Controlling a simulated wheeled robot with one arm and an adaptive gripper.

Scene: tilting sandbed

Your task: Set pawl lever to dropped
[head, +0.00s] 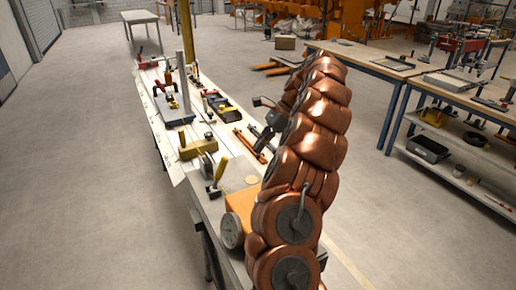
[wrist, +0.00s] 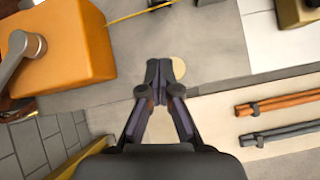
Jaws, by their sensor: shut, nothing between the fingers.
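No part in view is clearly marked as the pawl lever. A yellow-handled lever (head: 220,168) stands tilted beside a round drum (head: 207,165) near the bench's close end. An orange block (head: 240,204) sits closer to me; in the wrist view the orange block (wrist: 72,45) carries a grey lever-like arm (wrist: 15,55) with a round end. My gripper (wrist: 160,72) is shut and empty over the grey bench top, right of the orange block and apart from it. Its tips partly cover a flat tan disc (wrist: 178,68). How the yellow-handled lever is set is too small to tell.
A round dial (head: 231,231) stands at the orange block's front. A yellow block (head: 198,148) lies farther along the bench. Orange (wrist: 277,106) and dark bars (wrist: 285,133) lie right of my gripper. A thin yellow line (wrist: 138,14) runs above it. Bare bench top surrounds the tips.

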